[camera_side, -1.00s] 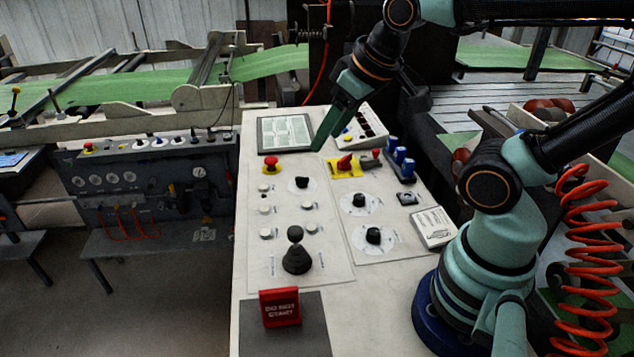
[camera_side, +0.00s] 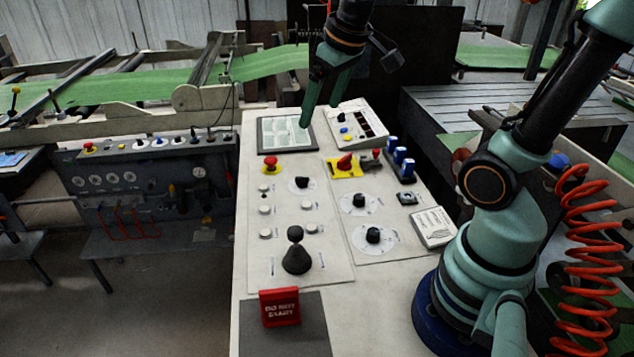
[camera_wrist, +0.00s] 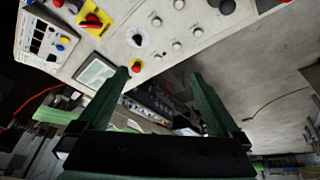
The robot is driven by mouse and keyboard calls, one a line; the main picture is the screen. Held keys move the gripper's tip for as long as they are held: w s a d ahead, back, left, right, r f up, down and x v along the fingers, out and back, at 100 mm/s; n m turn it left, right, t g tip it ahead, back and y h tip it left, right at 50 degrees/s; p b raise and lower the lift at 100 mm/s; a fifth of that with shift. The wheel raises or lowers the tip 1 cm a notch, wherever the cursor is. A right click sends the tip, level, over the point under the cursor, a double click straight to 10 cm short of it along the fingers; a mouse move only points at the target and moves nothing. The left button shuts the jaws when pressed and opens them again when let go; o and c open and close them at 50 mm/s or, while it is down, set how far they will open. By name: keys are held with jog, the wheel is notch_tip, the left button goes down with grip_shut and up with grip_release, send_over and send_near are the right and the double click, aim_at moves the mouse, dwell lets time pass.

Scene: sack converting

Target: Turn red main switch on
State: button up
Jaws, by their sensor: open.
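The red main switch (camera_side: 345,162) is a red handle on a yellow plate (camera_side: 334,170) on the console panel. In the wrist view the switch (camera_wrist: 93,19) shows at the upper left on its yellow plate. My gripper (camera_side: 305,124) is above the far end of the console, over the framed screen, left of and beyond the switch. In the wrist view my gripper (camera_wrist: 163,85) has its two fingers wide apart with nothing between them. It is open, empty and apart from the switch.
A red mushroom button (camera_side: 270,163) sits left of the switch. Blue-topped parts (camera_side: 400,158) stand to its right, with dial knobs (camera_side: 359,200) nearer. A black joystick (camera_side: 296,255) and a red sign (camera_side: 280,307) stand at the near end. A white box (camera_side: 357,128) stands beyond the switch.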

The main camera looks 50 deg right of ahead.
jog(key=w+d+f+g, duration=0.35)
jog(key=w+d, duration=0.35)
jog(key=d, duration=0.5)
send_over(345, 157)
notch_tip(345, 157, down, 9)
jog(key=shift+g+y, duration=0.3)
jog(key=shift+g, duration=0.05)
notch_tip(345, 157, down, 12)
jog(key=shift+f, duration=0.1)
jog(key=c, duration=1.1)
